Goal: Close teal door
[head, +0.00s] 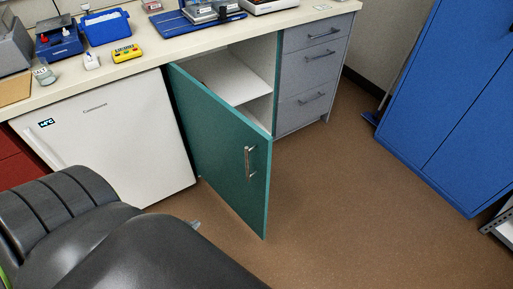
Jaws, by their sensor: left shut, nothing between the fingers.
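The teal door (218,145) stands wide open in front of the cabinet under the bench, swung out toward me from its left edge. Its metal bar handle (249,162) is upright near the free edge, on the face turned to me. The open cabinet (232,76) shows a white shelf inside. Only a small grey tip of my left gripper (194,223) shows past my dark arm, low and left of the door, over the floor; it is shut and empty. The rest of it is hidden behind my arm. My right gripper is not in view.
A white fridge (110,140) stands left of the door. Grey drawers (312,72) are on the right of the cabinet. A blue locker (445,100) stands at the far right. The brown floor (340,200) right of the door is clear. Lab items crowd the benchtop (150,75).

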